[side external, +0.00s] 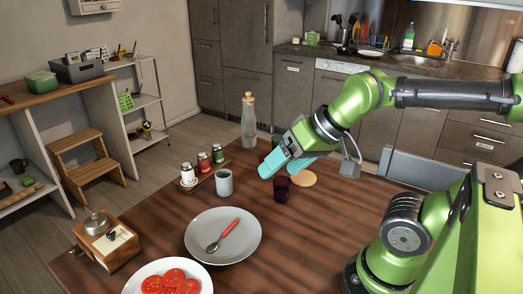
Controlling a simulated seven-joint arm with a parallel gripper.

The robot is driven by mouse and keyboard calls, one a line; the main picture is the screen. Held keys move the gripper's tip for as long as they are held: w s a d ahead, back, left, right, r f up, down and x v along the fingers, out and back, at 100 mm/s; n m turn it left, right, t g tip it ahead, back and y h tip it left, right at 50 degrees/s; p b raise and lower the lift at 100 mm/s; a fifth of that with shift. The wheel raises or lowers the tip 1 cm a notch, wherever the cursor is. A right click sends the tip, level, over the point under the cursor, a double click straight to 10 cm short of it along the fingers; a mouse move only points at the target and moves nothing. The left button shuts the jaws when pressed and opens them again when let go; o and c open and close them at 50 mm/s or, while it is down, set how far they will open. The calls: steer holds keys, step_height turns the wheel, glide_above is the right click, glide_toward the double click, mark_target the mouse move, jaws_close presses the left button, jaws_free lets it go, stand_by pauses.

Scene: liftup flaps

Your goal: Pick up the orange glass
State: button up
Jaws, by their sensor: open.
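I see no clearly orange glass on the table. A small dark purple glass (281,189) stands upright on the wooden table. A flat, round, light-orange piece (304,178) lies just to its right. My gripper (270,170) has teal fingers and is open, tilted down toward the left above the table. Its fingertips are just above and left of the purple glass in the picture, and nothing shows between them. A pale grey cup (224,183) stands left of the fingers. The gripper and arm hide part of the table behind them.
A corked bottle (249,125) stands behind the gripper, and a small rack of shakers (203,168) is to the left. A grey plate with a red-handled spoon (223,236), a plate of tomato slices (168,280) and a wooden box (106,240) are nearer.

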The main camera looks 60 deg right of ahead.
steer(key=shift+o, duration=0.5)
steer(key=shift+f, duration=0.1)
steer(key=w+d+f+m+g+h, duration=0.2)
steer(key=w+d+f, duration=0.1)
steer(key=w+d, duration=0.75)
steer(key=w+d+f+m+g+h, duration=0.25)
steer(key=w+d, duration=0.45)
steer(key=d, duration=0.6)
steer(key=shift+n+t+h, duration=0.25)
steer(key=shift+t, duration=0.2)
steer(key=shift+s+x, duration=0.15)
steer(key=shift+x, duration=2.5)
steer(key=shift+s+x, duration=0.15)
steer(key=shift+x, duration=2.5)
steer(key=shift+s+x, duration=0.15)
steer(key=shift+x, duration=2.5)
steer(key=shift+a+f, duration=0.15)
steer(key=shift+f, duration=0.05)
steer(key=shift+c, duration=0.3)
steer(key=c, duration=1.1)
steer(key=shift+r, duration=0.15)
